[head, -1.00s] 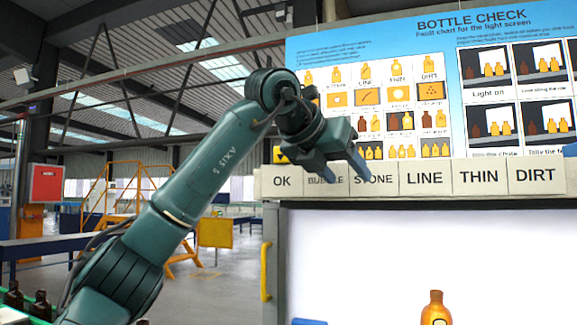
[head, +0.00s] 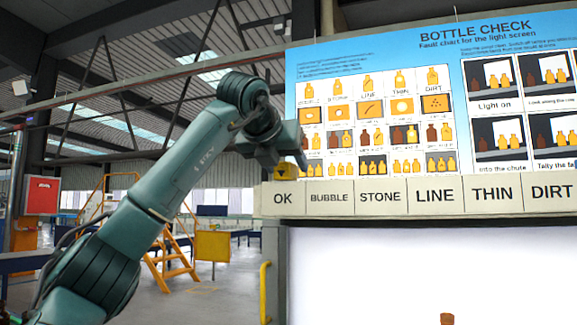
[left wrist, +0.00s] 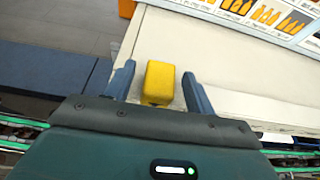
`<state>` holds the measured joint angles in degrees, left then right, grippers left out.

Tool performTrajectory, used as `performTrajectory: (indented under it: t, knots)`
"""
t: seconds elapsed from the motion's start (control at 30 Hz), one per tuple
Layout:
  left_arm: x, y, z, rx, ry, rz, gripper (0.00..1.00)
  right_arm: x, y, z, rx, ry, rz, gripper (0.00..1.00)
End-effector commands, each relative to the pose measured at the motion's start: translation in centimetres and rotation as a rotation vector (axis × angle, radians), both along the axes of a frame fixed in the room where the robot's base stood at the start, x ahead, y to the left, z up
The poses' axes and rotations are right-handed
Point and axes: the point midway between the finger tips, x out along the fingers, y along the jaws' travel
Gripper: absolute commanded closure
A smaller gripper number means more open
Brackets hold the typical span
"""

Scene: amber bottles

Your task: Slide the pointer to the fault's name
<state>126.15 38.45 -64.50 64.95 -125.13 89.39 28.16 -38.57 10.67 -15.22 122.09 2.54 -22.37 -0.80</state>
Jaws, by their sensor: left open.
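The yellow pointer (head: 285,173) sits on the ledge above the OK label (head: 283,198), at the left end of the row of names. My left gripper (head: 288,158) is beside it and partly in front of it in the head view. In the left wrist view the pointer (left wrist: 158,83) is a yellow block between the two blue-grey fingers of my left gripper (left wrist: 159,88). The fingers are open, with a gap on each side of the block. To the right run the labels BUBBLE (head: 329,197), STONE (head: 380,197), LINE (head: 435,195), THIN (head: 491,194) and DIRT (head: 551,192). My right gripper is out of view.
The blue BOTTLE CHECK chart (head: 390,58) stands behind the ledge. Below the labels is a bright white screen (head: 400,270), with only the top of an amber bottle (head: 447,319) showing. The pale ledge (left wrist: 215,50) beside the pointer looks clear.

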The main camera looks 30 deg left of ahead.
Motion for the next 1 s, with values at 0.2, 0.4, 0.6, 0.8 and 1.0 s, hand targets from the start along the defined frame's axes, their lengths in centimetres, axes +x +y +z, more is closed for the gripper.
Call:
performTrajectory:
  t: [0.2,0.4,0.6,0.8,1.0]
  knots:
    - [2.1,0.5,-0.8,0.000,0.000,0.000,0.45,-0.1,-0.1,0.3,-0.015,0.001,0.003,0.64]
    - [2.5,0.6,-1.1,0.000,0.000,0.000,0.45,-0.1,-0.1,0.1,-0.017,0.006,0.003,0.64]
    - [2.5,0.6,-1.1,0.000,0.000,0.000,0.50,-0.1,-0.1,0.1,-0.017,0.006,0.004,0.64]
    - [2.4,0.6,-1.1,0.000,-0.001,-0.001,0.66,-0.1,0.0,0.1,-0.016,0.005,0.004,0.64]
    - [2.4,0.6,-1.0,0.000,-0.001,-0.001,0.82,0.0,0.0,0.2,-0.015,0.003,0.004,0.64]
